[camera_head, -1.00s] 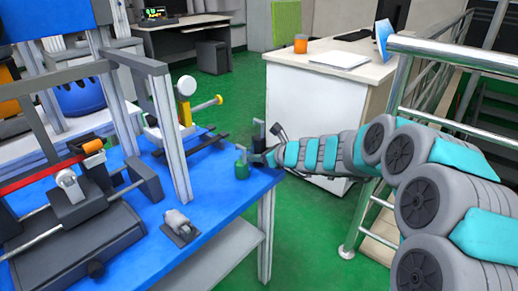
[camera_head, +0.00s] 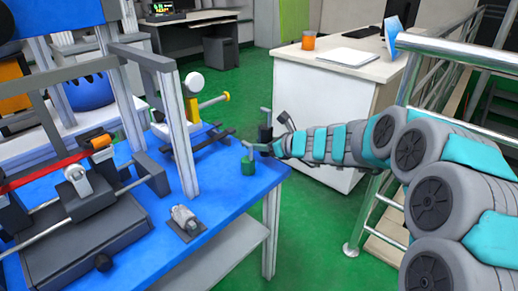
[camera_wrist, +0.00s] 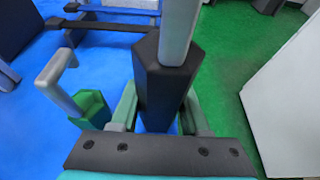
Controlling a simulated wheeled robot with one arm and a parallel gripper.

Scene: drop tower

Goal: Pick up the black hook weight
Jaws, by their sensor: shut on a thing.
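The black hook weight (camera_wrist: 162,82) is a dark six-sided block with a grey hook on top. It stands upright between the fingers of my gripper (camera_wrist: 158,112), which is shut on it. In the head view the black hook weight (camera_head: 265,131) shows small at the far right corner of the blue table, with my gripper (camera_head: 266,147) reaching it from the right. Whether its base is clear of the table is hard to tell. A green hook weight (camera_head: 248,167) stands close beside it on the table. In the wrist view the green hook weight (camera_wrist: 93,108) is left of my gripper.
The blue table (camera_head: 222,195) holds a grey clamp (camera_head: 185,222), dark bars (camera_head: 207,141) and an upright frame (camera_head: 178,130). A white cabinet (camera_head: 307,115) stands behind my arm. A metal railing (camera_head: 460,58) is at the right.

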